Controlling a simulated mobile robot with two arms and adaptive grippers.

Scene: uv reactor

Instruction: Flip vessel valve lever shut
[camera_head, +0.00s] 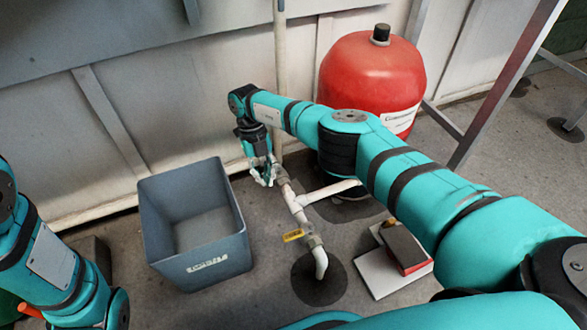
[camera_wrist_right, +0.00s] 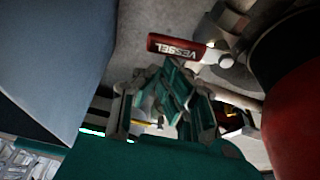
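The vessel valve lever (camera_wrist_right: 178,47) is a red handle marked VESSEL, seen in the right wrist view. It runs left from a metal valve body (camera_wrist_right: 226,57). In the head view, the lever is not distinguishable behind my right gripper (camera_head: 264,180), which points down at the upper end of the white pipe (camera_head: 294,205). In the wrist view my right gripper (camera_wrist_right: 165,88) has its fingers drawn together just below the lever, with nothing seen between them. I cannot tell whether it touches the lever. My left gripper is out of view; only my left arm shows.
A grey-blue open bin (camera_head: 168,245) stands left of the pipe. A red tank (camera_head: 370,75) stands behind right. A yellow lever (camera_head: 293,236) is lower on the pipe. A red-and-grey object (camera_head: 403,250) lies on a pale slab (camera_head: 378,277). A wall is close behind.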

